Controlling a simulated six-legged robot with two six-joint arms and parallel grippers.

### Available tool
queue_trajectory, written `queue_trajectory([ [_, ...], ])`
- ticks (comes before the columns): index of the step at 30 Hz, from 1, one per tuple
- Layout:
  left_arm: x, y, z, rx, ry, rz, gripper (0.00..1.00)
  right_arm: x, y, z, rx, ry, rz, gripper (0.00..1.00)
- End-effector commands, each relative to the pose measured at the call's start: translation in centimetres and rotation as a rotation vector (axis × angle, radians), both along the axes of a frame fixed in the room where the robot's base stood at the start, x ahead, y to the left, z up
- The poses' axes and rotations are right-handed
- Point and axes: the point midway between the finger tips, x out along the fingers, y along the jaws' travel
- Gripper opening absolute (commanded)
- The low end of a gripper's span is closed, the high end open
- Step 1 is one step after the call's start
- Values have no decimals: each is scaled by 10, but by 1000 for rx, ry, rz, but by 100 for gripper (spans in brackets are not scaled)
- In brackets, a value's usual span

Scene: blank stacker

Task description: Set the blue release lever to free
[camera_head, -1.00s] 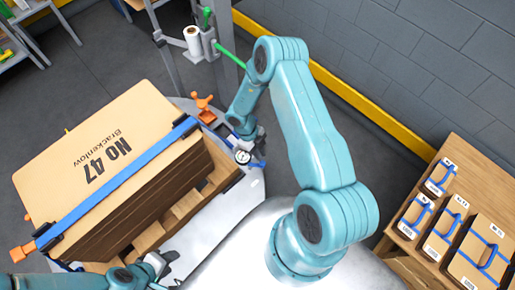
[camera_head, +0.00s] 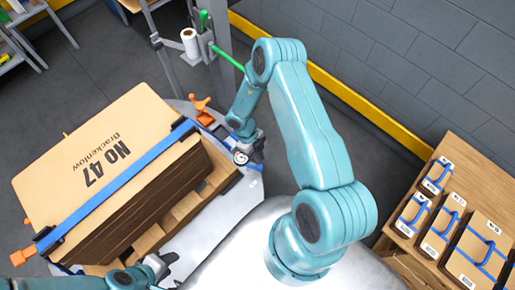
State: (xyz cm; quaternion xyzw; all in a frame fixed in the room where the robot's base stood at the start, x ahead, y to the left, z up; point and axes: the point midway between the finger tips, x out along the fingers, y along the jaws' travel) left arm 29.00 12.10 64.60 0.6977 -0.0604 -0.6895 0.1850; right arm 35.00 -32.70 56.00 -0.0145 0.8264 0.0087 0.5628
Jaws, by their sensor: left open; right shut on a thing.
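The blue release lever (camera_head: 258,149) is a small blue piece beside a round white gauge-like part (camera_head: 240,157) at the right end of the stack's base. My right gripper (camera_head: 246,148) reaches down there from above and is shut on the lever; its fingertips are small and partly hidden. A stack of brown boards (camera_head: 130,190) marked "No 47 Brackenlow" lies under a blue strap bar (camera_head: 110,192). Orange clamp parts stand at its far end (camera_head: 201,106) and near end (camera_head: 24,256). My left gripper (camera_head: 162,264) is open and empty in front of the stack.
A wooden table (camera_head: 400,246) at the right holds several board packs with blue straps (camera_head: 437,233). A yellow rail runs along the grey wall.

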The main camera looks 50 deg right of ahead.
Motion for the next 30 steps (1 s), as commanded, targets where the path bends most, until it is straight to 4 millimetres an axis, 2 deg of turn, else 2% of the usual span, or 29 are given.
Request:
queue_trajectory([
  [1,0,0,-1,0,0,0,43,-8,0,-3,2,22,2,0],
  [5,0,0,0,0,0,0,43,-5,-1,4,1,19,1,0],
  [8,0,0,1,0,0,0,43,4,-1,20,-1,13,1,0],
  [21,0,0,8,0,0,0,43,46,2,118,-4,-1,1,0],
  [25,0,0,9,0,0,0,43,54,3,138,-3,0,0,0],
  [30,0,0,9,0,0,0,43,59,4,151,-3,0,1,0],
])
